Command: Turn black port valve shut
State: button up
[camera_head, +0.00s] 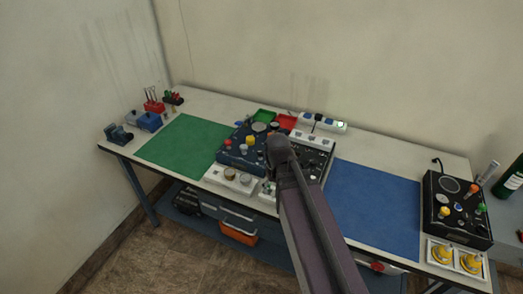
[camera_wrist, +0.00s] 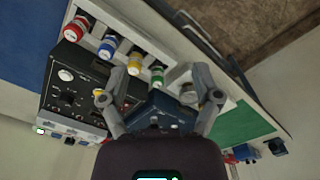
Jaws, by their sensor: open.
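My gripper (camera_wrist: 159,97) is open in the wrist view, its two fingers apart with nothing held between them. A dark blue panel (camera_wrist: 150,118) lies beyond and between the fingers. A black panel (camera_wrist: 75,88) with a pale knob (camera_wrist: 66,74) and small controls is left of the fingers. In the head view, the blue panel (camera_head: 235,158) and the black-and-white panel (camera_head: 318,143) stand mid-bench; my arm covers part of them and hides the fingers. Another black panel (camera_head: 435,215) with coloured knobs stands at the right. I cannot tell which control is the black port valve.
A row of coloured cylinders, including a red one (camera_wrist: 78,28) and a green one (camera_wrist: 158,75), lies close to the fingers. A green mat (camera_head: 185,145) and a blue mat (camera_head: 375,205) leave flat room. A power strip (camera_head: 323,123) is behind the panels.

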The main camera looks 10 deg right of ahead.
aim_at(260, 151)
jog(key=w+r+n+p, duration=0.3)
jog(key=w+n, duration=0.3)
jog(key=w, duration=0.7)
jog(key=w+r+n+p, duration=0.3)
jog(key=w+n, duration=0.3)
jog(key=w, duration=0.7)
jog(key=shift+w+r, duration=0.25)
jog(key=shift+f, duration=0.2)
notch_tip(260, 151, down, 13)
jog(key=b, duration=1.3)
jog(key=shift+f+b, duration=0.2)
jog(key=shift+b, duration=0.15)
grip_shut()
